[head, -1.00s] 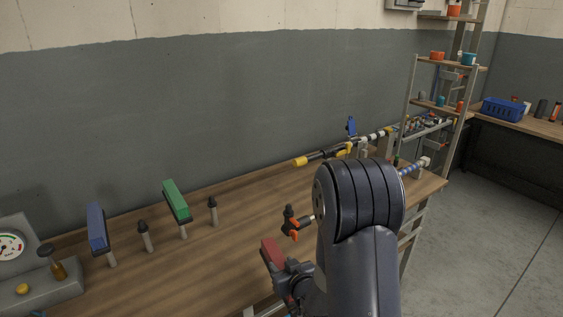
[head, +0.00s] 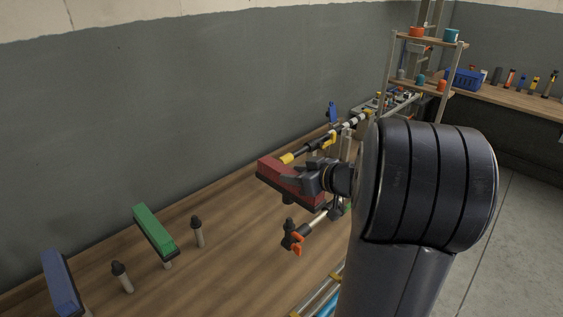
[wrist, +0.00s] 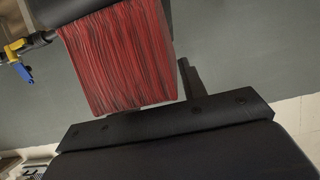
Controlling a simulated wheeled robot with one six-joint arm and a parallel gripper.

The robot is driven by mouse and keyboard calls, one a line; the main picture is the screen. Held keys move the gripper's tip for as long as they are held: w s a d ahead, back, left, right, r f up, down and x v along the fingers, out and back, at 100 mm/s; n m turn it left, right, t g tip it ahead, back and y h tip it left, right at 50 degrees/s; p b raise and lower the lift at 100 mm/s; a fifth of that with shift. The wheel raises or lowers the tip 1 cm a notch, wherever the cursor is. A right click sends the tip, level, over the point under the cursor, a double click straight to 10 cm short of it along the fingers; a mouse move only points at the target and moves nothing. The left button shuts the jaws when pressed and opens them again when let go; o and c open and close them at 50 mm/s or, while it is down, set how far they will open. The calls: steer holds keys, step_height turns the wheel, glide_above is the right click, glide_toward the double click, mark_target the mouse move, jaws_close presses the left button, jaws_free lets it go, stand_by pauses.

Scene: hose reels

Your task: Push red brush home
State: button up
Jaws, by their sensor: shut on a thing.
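The red brush (head: 272,166) is a red block on a dark backing in the head view, raised above the wooden bench. My gripper (head: 312,180) is shut on it, coming in from the right. In the wrist view the brush (wrist: 120,55) fills the upper left with red bristles, and a dark part of my gripper lies below it. A green brush (head: 155,228) and a blue brush (head: 60,283) stand on posts at the left. My arm hides part of the bench on the right.
Short black-topped pegs (head: 197,231) stand beside the green and blue brushes. A black fitting with orange levers (head: 291,236) lies just below the held brush. Yellow-and-black hose parts (head: 310,147) run behind it. A shelf rack (head: 425,85) stands at the back right. Bare wood lies between.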

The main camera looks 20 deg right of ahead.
steer(key=shift+d, duration=0.15)
step_height(320, 180, down, 6)
steer(key=b, duration=0.5)
steer(key=shift+r, duration=0.25)
steer(key=shift+r+p, duration=0.15)
steer(key=shift+p, duration=0.15)
steer(key=shift+p, duration=1.5)
stand_by(1.1)
steer(key=shift+f+b, duration=1.35)
steer(key=shift+f, duration=1.2)
steer(key=o, duration=1.2)
steer(key=shift+o, duration=0.2)
steer(key=shift+s, duration=0.1)
